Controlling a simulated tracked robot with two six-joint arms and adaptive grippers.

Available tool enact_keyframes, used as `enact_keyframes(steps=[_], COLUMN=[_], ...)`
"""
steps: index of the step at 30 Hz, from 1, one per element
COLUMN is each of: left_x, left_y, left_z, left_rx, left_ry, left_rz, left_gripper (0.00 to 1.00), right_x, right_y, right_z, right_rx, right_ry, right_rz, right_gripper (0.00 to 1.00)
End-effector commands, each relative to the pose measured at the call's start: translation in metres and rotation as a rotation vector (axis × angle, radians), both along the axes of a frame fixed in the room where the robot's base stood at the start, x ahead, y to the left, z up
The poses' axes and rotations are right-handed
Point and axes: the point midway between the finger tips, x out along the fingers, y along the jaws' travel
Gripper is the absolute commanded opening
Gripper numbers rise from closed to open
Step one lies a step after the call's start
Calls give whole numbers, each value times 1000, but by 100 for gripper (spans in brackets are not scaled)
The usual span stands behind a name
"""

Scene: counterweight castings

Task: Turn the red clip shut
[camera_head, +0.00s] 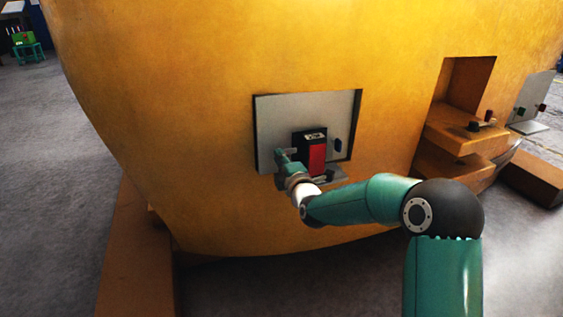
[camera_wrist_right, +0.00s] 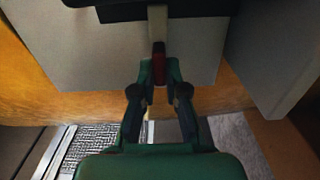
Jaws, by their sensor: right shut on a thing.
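The red clip (camera_wrist_right: 158,50) is a small dark-red piece below a pale strip in the right wrist view. My right gripper (camera_wrist_right: 159,72) is shut on it, with a teal fingertip on each side. In the head view my right gripper (camera_head: 281,156) is at the left side of a black box with a red face (camera_head: 317,158), in front of a grey plate (camera_head: 275,115) in a square recess. There the clip itself is hidden by the gripper or too small to tell. My left gripper is not in view.
A small dark clip-like piece (camera_head: 338,145) is on the plate right of the box. The yellow casting (camera_head: 180,120) surrounds the recess. An opening with a ledge (camera_head: 455,137) is at the right. Grey floor (camera_head: 45,150) is open at the left.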

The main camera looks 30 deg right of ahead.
Motion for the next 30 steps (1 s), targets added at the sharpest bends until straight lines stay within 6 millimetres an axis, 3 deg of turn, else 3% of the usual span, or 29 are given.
enact_keyframes(steps=[17,18,22,30], left_x=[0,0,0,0], left_y=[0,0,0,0], left_z=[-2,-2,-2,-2], left_rx=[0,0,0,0], left_ry=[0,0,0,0], left_rz=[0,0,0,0], left_gripper=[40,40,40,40], right_x=[1,1,1,0], right_y=[6,6,5,2], right_z=[-6,-6,-5,-3], right_rx=[-38,-38,-36,-36], right_ry=[22,23,20,15], right_rz=[14,14,11,5], right_gripper=[0,17,38,38])
